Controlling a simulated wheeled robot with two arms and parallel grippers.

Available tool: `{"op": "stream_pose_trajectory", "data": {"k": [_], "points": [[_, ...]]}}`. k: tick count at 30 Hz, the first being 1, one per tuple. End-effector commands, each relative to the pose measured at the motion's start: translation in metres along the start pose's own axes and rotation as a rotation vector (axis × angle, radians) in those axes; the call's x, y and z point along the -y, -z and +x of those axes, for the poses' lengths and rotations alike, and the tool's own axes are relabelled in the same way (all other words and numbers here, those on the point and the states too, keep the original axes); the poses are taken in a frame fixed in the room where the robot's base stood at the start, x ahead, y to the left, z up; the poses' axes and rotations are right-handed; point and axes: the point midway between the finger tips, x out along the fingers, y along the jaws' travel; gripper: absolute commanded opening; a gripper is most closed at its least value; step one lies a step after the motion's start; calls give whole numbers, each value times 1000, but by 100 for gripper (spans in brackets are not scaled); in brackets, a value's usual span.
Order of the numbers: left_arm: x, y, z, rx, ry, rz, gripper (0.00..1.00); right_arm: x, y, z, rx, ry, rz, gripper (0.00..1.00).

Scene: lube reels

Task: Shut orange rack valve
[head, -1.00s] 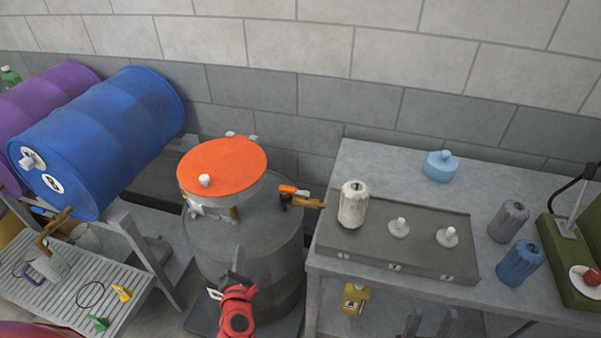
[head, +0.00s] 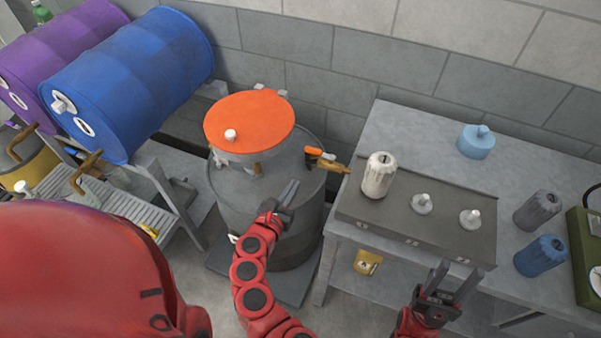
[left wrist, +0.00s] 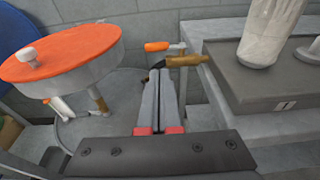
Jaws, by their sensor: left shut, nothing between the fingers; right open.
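An orange-handled piece with a brass-coloured body (head: 328,160) sticks out at the right of the grey drum (head: 225,205), beside the table. In the left wrist view its orange handle (left wrist: 158,46) lies level above the brass body (left wrist: 187,60). I cannot tell whether this is the rack valve. My left gripper (head: 292,188) is shut and empty, in front of the drum and below the orange handle. In the left wrist view its fingertips (left wrist: 158,74) point at the brass body; contact is unclear. My right gripper (head: 455,272) is open and empty before the table.
An orange round lid (head: 255,120) tops a reel on the drum. A blue barrel (head: 135,85) and a purple barrel (head: 60,55) lie on a rack at left, with brown taps or hooks (head: 86,165) below. The table (head: 400,135) holds a white canister (head: 378,175).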

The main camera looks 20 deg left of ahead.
Motion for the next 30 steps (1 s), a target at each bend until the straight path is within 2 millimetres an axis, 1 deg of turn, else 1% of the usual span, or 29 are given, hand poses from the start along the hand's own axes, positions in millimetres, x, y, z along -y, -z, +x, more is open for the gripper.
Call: {"op": "stream_pose_trajectory", "data": {"k": [3, 5, 10, 12, 15, 17, 19, 22, 24, 30], "points": [[-3, -1, 16, 0, -6, 1, 0, 0, 0, 2, 0, 0, 0, 50], [-1, -2, 26, 0, 0, 2, 0, 0, 1, 5, 0, 0, 0, 50], [-2, -4, 56, 1, -1, 5, 0, -1, 2, 12, 0, 0, 0, 50], [-1, -1, 67, -4, 0, 2, 0, -1, 2, 15, 0, 0, 0, 50], [-1, -4, 84, 1, 2, 4, 0, -1, 3, 19, 0, 0, 0, 50], [-3, -2, 93, -3, -2, 3, 0, -1, 4, 22, 0, 0, 0, 50], [0, -3, 103, -2, 2, 5, 0, -1, 4, 26, 0, 0, 0, 50], [-2, -2, 114, -1, -3, 4, 0, -1, 5, 29, 0, 0, 0, 50], [0, -1, 121, -1, 1, 2, 0, -2, 5, 30, 0, 0, 0, 50], [-2, -1, 130, 1, -4, 3, 0, -2, 6, 32, 0, 0, 0, 50]]}}
